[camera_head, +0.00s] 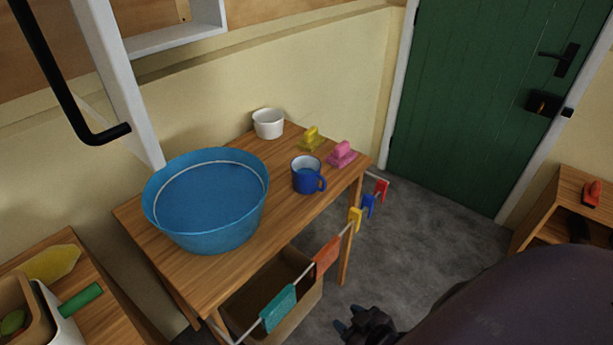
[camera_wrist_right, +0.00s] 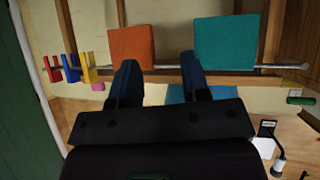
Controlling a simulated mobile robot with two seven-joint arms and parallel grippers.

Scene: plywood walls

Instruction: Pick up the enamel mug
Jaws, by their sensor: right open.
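The blue enamel mug (camera_head: 307,175) stands upright on the wooden table, right of the large blue basin (camera_head: 206,205), with its handle toward the front right. My right gripper (camera_head: 355,326) is low in front of the table, below and well apart from the mug. In the right wrist view its two fingers (camera_wrist_right: 157,82) are spread with nothing between them. The mug cannot be made out in the right wrist view. My left gripper is not in view.
A white pot (camera_head: 268,123), a yellow brush-like block (camera_head: 311,139) and a pink one (camera_head: 341,154) stand near the mug. A rail (camera_head: 301,280) with cloths and coloured pegs runs along the table's front. A green door (camera_head: 455,100) stands at the back right.

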